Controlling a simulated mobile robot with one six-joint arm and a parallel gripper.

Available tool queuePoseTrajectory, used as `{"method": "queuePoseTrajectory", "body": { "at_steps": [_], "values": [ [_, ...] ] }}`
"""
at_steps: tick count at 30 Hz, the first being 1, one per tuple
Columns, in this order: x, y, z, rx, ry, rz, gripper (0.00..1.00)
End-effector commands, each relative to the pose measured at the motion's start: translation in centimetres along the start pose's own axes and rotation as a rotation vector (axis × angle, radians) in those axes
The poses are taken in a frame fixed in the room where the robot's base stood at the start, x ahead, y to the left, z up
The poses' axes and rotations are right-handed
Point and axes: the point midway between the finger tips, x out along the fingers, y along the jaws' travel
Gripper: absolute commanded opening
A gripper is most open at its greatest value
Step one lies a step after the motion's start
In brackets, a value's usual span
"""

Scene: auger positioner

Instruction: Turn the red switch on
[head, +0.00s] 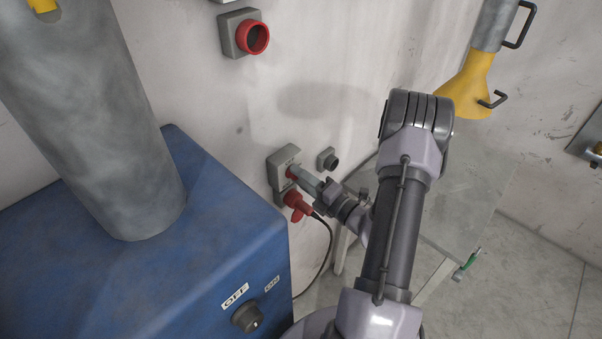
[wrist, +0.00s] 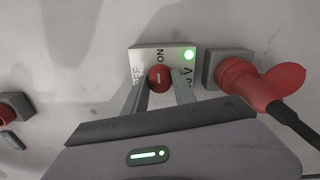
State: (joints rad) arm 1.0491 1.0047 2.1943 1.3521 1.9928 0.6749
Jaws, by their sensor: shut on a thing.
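The red switch (wrist: 159,77) is a round red knob on a grey wall box (wrist: 147,53) with OFF and ON lettering. A green light (wrist: 189,55) glows on the box's corner in the wrist view. My gripper (wrist: 160,86) has its two fingers on either side of the knob and is shut on it. In the head view, the same wall box (head: 279,160) is left of centre, with my gripper (head: 296,174) reaching it from the right and covering much of the knob. The way the knob points is hard to tell.
A red plug with a black cable (head: 297,203) sits in a socket just below the box. A blue cabinet (head: 200,245) with a black OFF/ON knob (head: 247,316) stands at left. A small grey wall button (head: 328,159) is close right of the box. Another red-ringed fitting (head: 254,37) is above.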

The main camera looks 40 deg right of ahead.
Motion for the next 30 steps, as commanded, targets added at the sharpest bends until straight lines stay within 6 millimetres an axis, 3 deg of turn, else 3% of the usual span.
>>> {"method": "queuePoseTrajectory", "body": {
  "at_steps": [19, 20, 22, 23, 30],
  "values": [
    [0.1, 0.25, 0.2, 0.044, -0.004, 0.005, 0.0],
    [0.1, 0.25, 0.2, 0.044, -0.004, 0.005, 0.34],
    [0.09, 0.23, 0.18, 0.043, -0.004, 0.004, 0.48],
    [0.09, 0.21, 0.17, 0.044, -0.004, 0.004, 0.52],
    [0.04, 0.11, 0.1, 0.044, -0.003, 0.002, 0.52]
  ]
}}
